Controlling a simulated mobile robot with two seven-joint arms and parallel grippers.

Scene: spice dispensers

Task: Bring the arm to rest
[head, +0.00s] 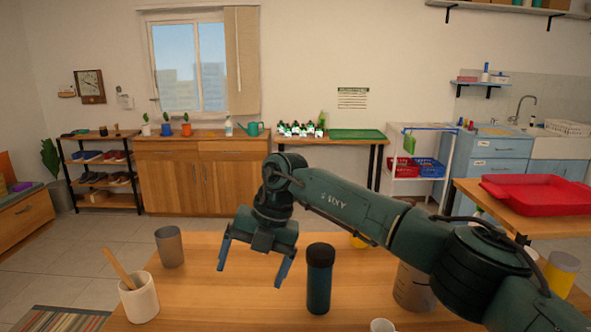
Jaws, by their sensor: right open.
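My right arm reaches in from the right, bent above a wooden table. Its gripper (253,268) points down and is open, with its two fingers spread wide. Nothing is between the fingers. A dark blue-green bottle (319,285) stands upright on the table just to the right of the gripper, apart from it as far as I can tell. My left gripper is not in the picture.
The wooden table (210,290) holds a grey cup (169,247), a white pot (140,298) with a wooden stick, and a white mug (381,325). A container (413,288) is partly hidden behind my arm. A red tray (538,193) lies on a table at right.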

